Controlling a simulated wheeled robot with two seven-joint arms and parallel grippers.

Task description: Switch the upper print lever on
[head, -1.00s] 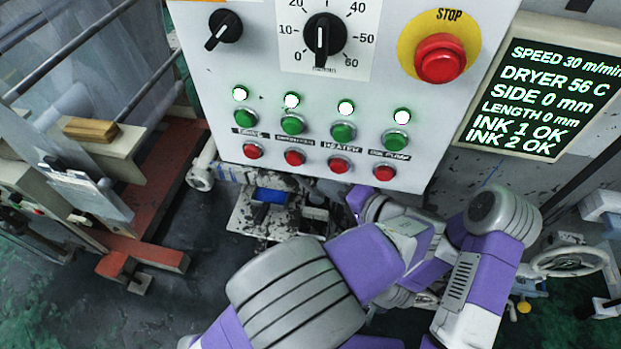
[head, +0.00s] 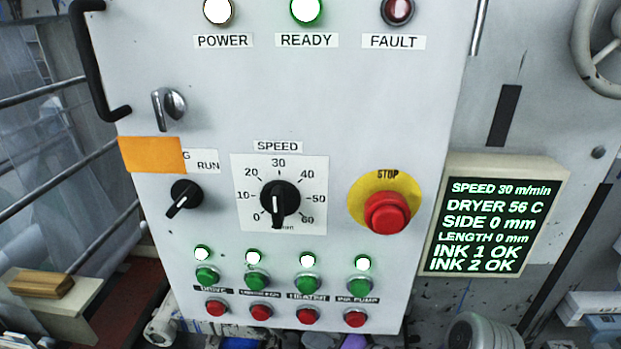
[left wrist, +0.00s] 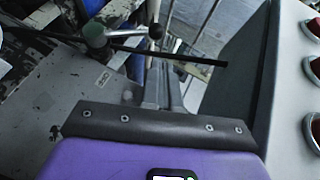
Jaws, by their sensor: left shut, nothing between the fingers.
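In the left wrist view a lever-like rod with a dark ball knob (left wrist: 156,31) sticks out from a round grey-green hub (left wrist: 95,33) on worn grey metal. I cannot tell whether this is the upper print lever. No lever labelled as a print lever shows in the head view. My left gripper (left wrist: 155,125) shows as a purple body with a dark bolted bar across it. It is shut and empty, apart from the knob in the picture. In the head view only pieces of my arm show at the bottom edge. My right gripper is not in view.
A white control panel (head: 330,110) fills the middle, with a red stop button (head: 387,212), a speed dial (head: 279,198) and rows of green and red buttons. A lit display (head: 493,220) hangs to its right. A handwheel (head: 600,50) is at the upper right.

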